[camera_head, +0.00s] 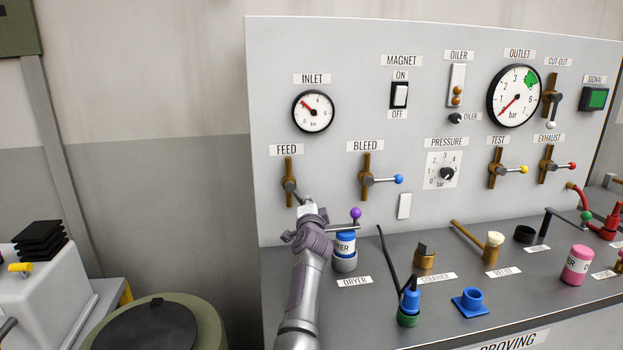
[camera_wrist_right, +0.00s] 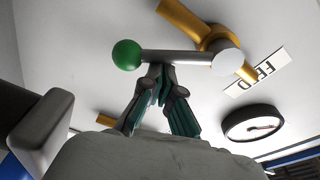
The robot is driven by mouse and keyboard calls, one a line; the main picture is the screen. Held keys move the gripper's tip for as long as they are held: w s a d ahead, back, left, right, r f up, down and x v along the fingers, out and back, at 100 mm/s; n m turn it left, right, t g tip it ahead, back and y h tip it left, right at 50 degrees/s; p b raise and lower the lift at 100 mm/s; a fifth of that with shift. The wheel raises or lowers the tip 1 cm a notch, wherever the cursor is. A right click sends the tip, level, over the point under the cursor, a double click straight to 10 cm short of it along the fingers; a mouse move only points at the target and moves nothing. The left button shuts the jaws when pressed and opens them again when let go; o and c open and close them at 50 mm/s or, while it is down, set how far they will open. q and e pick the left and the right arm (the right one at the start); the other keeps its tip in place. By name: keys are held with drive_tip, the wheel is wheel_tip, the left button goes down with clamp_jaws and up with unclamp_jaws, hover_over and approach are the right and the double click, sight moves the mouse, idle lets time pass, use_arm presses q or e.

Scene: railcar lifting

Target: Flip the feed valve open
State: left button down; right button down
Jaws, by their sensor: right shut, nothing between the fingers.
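The feed valve (camera_head: 288,182) is a brass pipe fitting under the FEED label on the grey panel. Its short grey lever slants down and right from the hub, and the lever's end is hidden behind my right gripper (camera_head: 306,206). In the right wrist view, the feed valve lever (camera_wrist_right: 180,57) ends in a green ball knob (camera_wrist_right: 127,54). My right gripper (camera_wrist_right: 162,72) is shut with nothing in it. Its fingertips are right at the lever's side, between knob and hub; I cannot tell whether they touch. My left gripper is not in view.
The bleed valve (camera_head: 366,180) with a blue knob is to the right. The inlet gauge (camera_head: 313,111) is above. A blue-capped dryer canister (camera_head: 345,252) and a purple knob (camera_head: 355,213) stand close right of my right arm. Several small parts lie along the grey bench (camera_head: 380,325).

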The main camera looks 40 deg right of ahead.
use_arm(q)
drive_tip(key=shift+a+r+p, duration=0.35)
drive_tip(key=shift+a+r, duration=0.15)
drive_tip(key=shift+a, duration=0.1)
use_arm(e)
drive_tip(key=shift+w+a+f+m, duration=0.1)
drive_tip(key=shift+f+m, duration=0.05)
drive_tip(key=shift+m, duration=0.4)
drive_tip(key=shift+a+f+m, duration=0.1)
drive_tip(key=shift+m, duration=0.45)
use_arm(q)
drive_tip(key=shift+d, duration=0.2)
